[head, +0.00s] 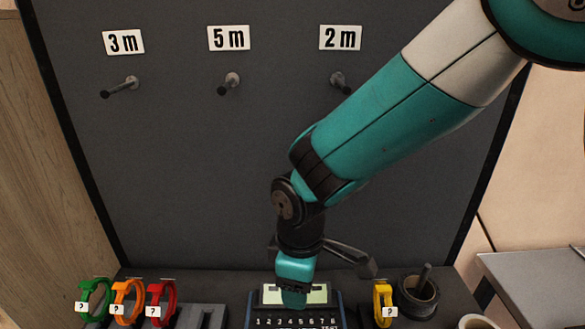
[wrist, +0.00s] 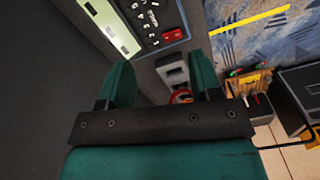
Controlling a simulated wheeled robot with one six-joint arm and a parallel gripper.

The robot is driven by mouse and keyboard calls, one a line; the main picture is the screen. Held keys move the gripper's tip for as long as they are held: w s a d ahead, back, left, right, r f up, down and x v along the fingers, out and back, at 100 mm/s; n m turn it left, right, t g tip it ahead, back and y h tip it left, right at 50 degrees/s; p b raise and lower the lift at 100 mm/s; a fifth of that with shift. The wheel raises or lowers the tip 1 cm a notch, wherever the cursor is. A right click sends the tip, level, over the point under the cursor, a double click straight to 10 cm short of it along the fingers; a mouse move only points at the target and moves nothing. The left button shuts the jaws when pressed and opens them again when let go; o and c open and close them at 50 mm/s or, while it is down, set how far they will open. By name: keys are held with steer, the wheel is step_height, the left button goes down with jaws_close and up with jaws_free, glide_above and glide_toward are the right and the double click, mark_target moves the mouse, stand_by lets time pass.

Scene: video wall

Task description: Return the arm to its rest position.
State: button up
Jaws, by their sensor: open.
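My arm reaches down from the upper right of the head view, and my gripper (head: 293,298) is low at the centre, in front of the dark tester (head: 262,322) with its pale display and number keys. In the wrist view my gripper (wrist: 160,82) has its two teal fingers wide apart with nothing held between them. The tester (wrist: 172,16) with a red key lies beyond the fingers at the top. In the head view the gripper covers part of the tester's display. Whether the fingers touch it is unclear.
Green (head: 107,296), orange (head: 139,299) and red (head: 172,299) tagged coils stand left; a yellow coil (head: 378,303) and dark pot (head: 417,299) stand right. Empty pegs (head: 120,88), (head: 229,84), (head: 340,83) project from the grey board (head: 180,170) under length labels.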

steer(key=s+d+r+m+y, duration=0.4)
steer(key=s+d+r+m, duration=0.4)
steer(key=s+d+r, duration=0.5)
steer(key=shift+s+d+r, duration=0.3)
steer(key=shift+r, duration=0.65)
stand_by(0.6)
